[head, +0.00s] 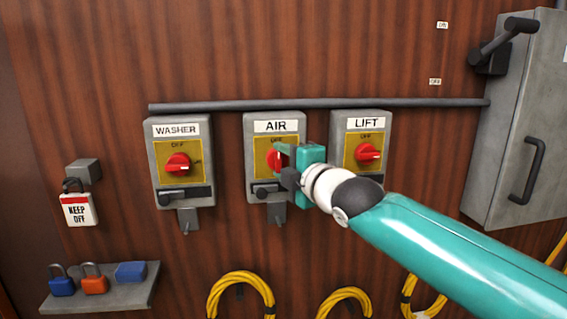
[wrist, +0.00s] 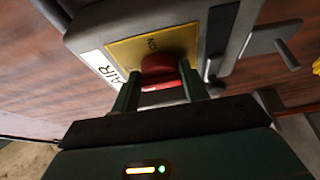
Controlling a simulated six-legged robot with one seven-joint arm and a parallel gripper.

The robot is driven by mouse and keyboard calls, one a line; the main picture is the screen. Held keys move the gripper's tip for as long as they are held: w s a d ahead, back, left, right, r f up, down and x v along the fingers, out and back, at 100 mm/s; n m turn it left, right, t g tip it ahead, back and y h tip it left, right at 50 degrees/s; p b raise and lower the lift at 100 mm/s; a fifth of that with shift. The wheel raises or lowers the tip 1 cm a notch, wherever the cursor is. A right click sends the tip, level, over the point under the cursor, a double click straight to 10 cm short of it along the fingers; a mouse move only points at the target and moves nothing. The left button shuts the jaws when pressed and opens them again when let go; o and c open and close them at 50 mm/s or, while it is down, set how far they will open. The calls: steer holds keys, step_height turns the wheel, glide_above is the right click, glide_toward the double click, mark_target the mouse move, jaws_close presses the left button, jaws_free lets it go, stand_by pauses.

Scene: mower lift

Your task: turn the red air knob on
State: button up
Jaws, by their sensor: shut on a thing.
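The red air knob (head: 273,160) sits on the yellow plate of the grey box labelled AIR (head: 275,126), the middle of the three. My gripper (head: 284,162) reaches it from the right and covers part of it. In the wrist view the red air knob (wrist: 160,70) lies between the two green fingers of my gripper (wrist: 158,88), one on each side, and they are shut on it. A small mark on the yellow plate (wrist: 135,48) seems to read ON. Which way the knob points is hard to tell.
The WASHER box (head: 180,190) is to the left and the LIFT box (head: 368,182) close to the right, each with a red knob. A padlocked KEEP OFF tag (head: 78,209), a padlock shelf (head: 110,297), yellow hoses (head: 240,277) and a grey cabinet (head: 520,100) surround them.

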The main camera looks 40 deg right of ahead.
steer(key=shift+m, duration=0.3)
steer(key=m, duration=0.1)
steer(key=m+t, duration=0.1)
steer(key=m, duration=0.1)
steer(key=shift+f+h, duration=0.25)
steer(key=shift+h, duration=0.05)
steer(key=m+h, duration=0.1)
steer(key=m, duration=0.2)
steer(key=m+t+h, duration=0.1)
steer(key=m, duration=0.1)
steer(key=shift+w+a+f+m, duration=0.1)
steer(key=shift+a+f+m, duration=0.05)
steer(key=shift+m, duration=0.25)
steer(key=m+h, duration=0.1)
steer(key=m, duration=0.2)
steer(key=m+h, duration=0.1)
steer(key=m, duration=0.2)
steer(key=shift+w+a+f+h, duration=0.1)
steer(key=shift+a+h, duration=0.05)
steer(key=shift+h, duration=0.25)
steer(key=m+h, duration=0.1)
steer(key=m, duration=0.2)
steer(key=m+h, duration=0.2)
steer(key=m, duration=0.1)
steer(key=shift+a+m+g, duration=0.15)
steer(key=shift+m+g, duration=0.25)
steer(key=shift+m+h, duration=0.3)
steer(key=shift+h, duration=0.1)
steer(key=o, duration=0.9)
